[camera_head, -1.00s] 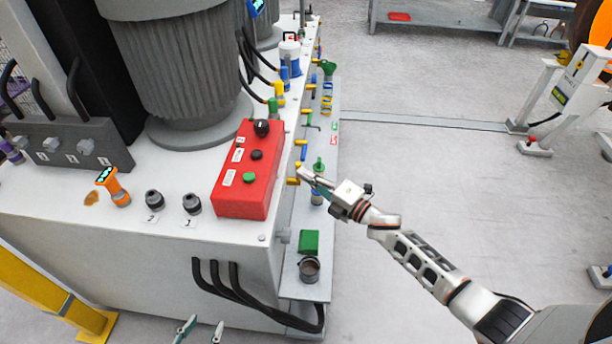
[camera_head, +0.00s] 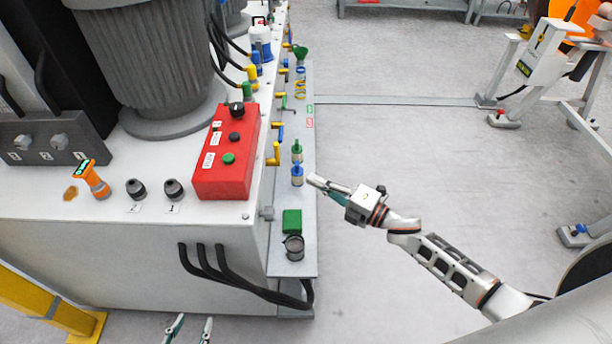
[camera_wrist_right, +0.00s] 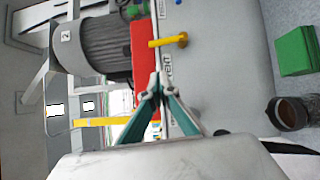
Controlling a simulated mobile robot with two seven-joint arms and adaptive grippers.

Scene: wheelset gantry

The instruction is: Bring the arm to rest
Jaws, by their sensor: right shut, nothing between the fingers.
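My right arm comes in from the right in the head view. Its gripper (camera_head: 316,181) is over the right edge of the narrow grey ledge (camera_head: 283,259), clear of the machine's side, with its fingers together and nothing between them. In the right wrist view the gripper's fingertips (camera_wrist_right: 157,82) meet in front of a yellow handle (camera_wrist_right: 168,41) and the red control box (camera_wrist_right: 144,62). My left gripper (camera_head: 190,328) shows only as two fingertips at the bottom edge of the head view, spread apart and empty. The rest of the left arm is out of view.
The machine carries a red control box (camera_head: 225,155) and yellow handles (camera_head: 274,153) on its side. A green block (camera_head: 292,222), a dark cup (camera_head: 294,248) and a blue bottle (camera_head: 297,174) stand on the ledge. Open floor (camera_head: 400,140) lies to the right.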

